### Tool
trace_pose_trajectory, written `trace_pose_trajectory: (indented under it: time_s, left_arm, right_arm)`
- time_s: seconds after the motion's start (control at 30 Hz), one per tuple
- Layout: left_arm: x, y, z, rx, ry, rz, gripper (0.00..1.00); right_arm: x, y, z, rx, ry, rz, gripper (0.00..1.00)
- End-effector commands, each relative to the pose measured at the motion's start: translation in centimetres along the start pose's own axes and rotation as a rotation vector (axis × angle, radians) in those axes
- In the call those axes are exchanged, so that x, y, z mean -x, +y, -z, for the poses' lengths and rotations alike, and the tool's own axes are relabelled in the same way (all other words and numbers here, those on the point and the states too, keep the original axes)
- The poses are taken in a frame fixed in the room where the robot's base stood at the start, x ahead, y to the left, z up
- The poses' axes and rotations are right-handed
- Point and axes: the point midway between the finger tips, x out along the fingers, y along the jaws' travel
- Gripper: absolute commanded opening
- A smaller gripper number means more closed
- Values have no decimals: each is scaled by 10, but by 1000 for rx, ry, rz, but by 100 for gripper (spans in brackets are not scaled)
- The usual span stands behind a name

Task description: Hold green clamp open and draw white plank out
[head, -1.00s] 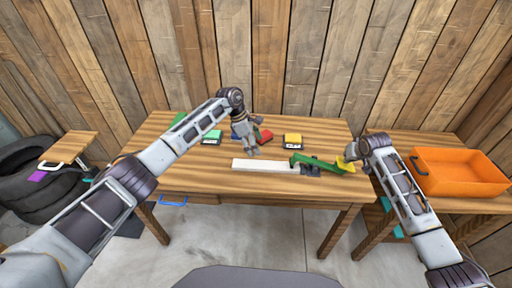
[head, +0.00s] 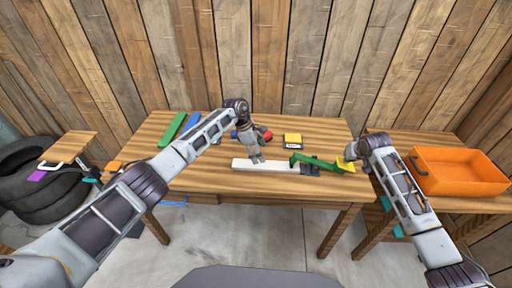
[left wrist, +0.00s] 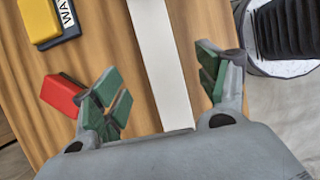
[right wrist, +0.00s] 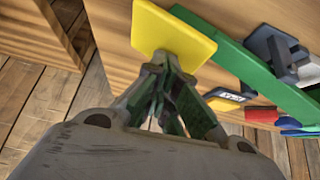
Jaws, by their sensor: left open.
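The white plank (head: 243,164) lies flat on the workbench, its right end at the green clamp (head: 318,162). My left gripper (head: 257,158) is open just above the plank. In the left wrist view the plank (left wrist: 160,60) passes between the spread fingers (left wrist: 160,95), with gaps on both sides. The clamp's yellow paddle (right wrist: 172,38) shows in the right wrist view, on the end of the green lever (right wrist: 245,65). My right gripper (right wrist: 165,85) has its fingers together at the paddle; the exact contact is hidden. The plank's end in the clamp cannot be made out.
A yellow block (head: 293,139), a red block (head: 265,134) and green and blue strips (head: 172,128) lie behind the plank. An orange crate (head: 455,175) stands on the right side table. A small stool (head: 68,147) is at left. The bench front is clear.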

Motion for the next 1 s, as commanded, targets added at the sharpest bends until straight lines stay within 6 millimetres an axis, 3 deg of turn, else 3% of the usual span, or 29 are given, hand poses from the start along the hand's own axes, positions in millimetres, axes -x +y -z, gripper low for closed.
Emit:
trace_pose_trajectory:
  time_s: [0.5, 1.0]
  left_arm:
    - [-56, 0, 0, 1, 0, 0, 74]
    - [-74, 0, 0, -1, 0, -1, 74]
  right_arm:
    - [-2, -1, -3, 1, -5, 1, 0]
    - [-2, -1, -2, 0, -5, 1, 0]
